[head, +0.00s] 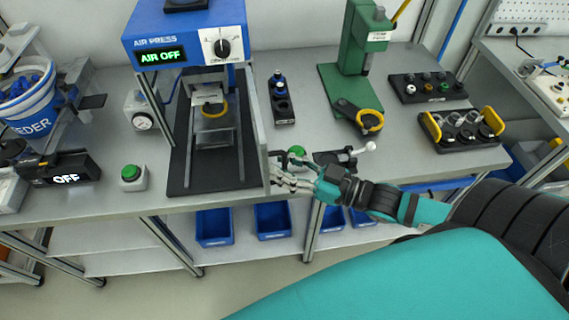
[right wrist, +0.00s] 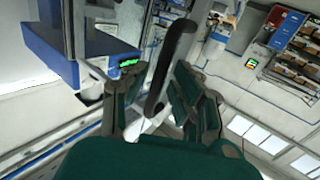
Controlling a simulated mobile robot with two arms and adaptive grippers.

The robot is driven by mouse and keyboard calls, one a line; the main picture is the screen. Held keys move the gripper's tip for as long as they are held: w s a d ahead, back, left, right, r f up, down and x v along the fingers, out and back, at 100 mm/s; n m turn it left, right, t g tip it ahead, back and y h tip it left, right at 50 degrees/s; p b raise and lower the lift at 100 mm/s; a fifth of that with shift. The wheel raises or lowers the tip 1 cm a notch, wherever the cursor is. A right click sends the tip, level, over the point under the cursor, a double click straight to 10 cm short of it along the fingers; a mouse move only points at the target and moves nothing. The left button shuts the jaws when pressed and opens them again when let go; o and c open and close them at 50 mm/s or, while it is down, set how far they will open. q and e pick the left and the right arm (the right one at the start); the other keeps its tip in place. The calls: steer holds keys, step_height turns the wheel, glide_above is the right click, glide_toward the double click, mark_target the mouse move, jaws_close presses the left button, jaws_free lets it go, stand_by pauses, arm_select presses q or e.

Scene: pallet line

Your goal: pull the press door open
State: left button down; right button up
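The air press (head: 190,40) is blue, with a green "AIR OFF" display. Its door (head: 259,130) stands out from the press's right side toward the front edge of the table and shows nearly edge-on, so it is swung open. My right gripper (head: 279,172) is at the door's front end. In the right wrist view, the black door handle (right wrist: 168,70) lies between the fingers of that gripper (right wrist: 158,100). The fingers are apart, with a gap visible beside the handle. My left gripper is not in view.
A green button box (head: 133,178) and a black "OFF" box (head: 68,172) stand left of the press. A black holder (head: 282,100), a green stand press (head: 350,75) and a rack with yellow handles (head: 462,132) are to the right. Blue bins (head: 272,220) sit below.

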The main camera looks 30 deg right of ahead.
steer(key=shift+o, duration=0.2)
steer(key=shift+w+r, duration=0.1)
steer(key=shift+w, duration=0.05)
steer(key=v, duration=1.2)
stand_by(0.7)
